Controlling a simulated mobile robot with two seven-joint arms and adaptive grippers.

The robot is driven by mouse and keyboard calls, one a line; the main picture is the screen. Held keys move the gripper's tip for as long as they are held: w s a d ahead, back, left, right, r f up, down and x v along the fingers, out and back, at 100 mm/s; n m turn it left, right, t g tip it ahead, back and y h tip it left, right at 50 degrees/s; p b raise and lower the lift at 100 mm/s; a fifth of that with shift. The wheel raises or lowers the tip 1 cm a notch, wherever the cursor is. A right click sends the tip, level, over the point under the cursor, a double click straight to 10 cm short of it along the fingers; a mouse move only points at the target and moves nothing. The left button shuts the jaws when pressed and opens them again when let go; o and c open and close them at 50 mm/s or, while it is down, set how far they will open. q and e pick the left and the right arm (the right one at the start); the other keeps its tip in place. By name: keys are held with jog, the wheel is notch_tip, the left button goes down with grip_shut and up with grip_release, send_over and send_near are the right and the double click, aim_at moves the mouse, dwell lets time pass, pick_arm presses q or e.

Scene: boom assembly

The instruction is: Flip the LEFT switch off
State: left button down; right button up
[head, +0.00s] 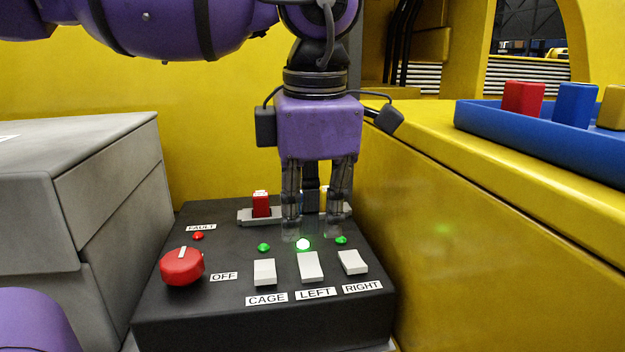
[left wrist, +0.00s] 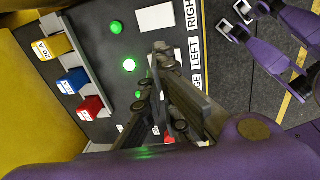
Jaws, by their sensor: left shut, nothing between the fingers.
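The black control box (head: 225,310) carries three white rocker switches labelled CAGE, LEFT and RIGHT. The LEFT switch (head: 311,266) is the middle one, and the green lamp (head: 303,244) behind it glows brightly. My left gripper (head: 313,236) points down just behind the switch row, close to the LEFT lamp; it is shut and empty. In the left wrist view its fingers (left wrist: 160,62) partly cover the LEFT switch, and the LEFT lamp (left wrist: 129,65) shows bright beside them. Contact with the switch cannot be told.
The CAGE switch (head: 264,272) and RIGHT switch (head: 353,262) flank the LEFT one closely. A red knob (head: 182,266) is at the left. A red fuse (head: 261,204) stands behind. A yellow wall (head: 460,240) bounds the right, with a blue tray (head: 540,137) on its ledge.

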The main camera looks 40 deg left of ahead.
aim_at(309, 261)
pick_arm(q)
jog(key=shift+w+a+f, duration=0.1)
jog(key=shift+f, duration=0.9)
jog(key=shift+w+a+f, duration=0.1)
jog(key=shift+f, duration=0.85)
jog(key=shift+w+a+f+g+h, duration=0.2)
jog(key=shift+f+g+h, duration=0.4)
jog(key=shift+h, duration=0.1)
jog(key=shift+a+g+h+b, duration=0.2)
jog(key=shift+g+h+b, duration=0.2)
jog(key=shift+h, duration=0.1)
jog(key=shift+s+d, duration=0.15)
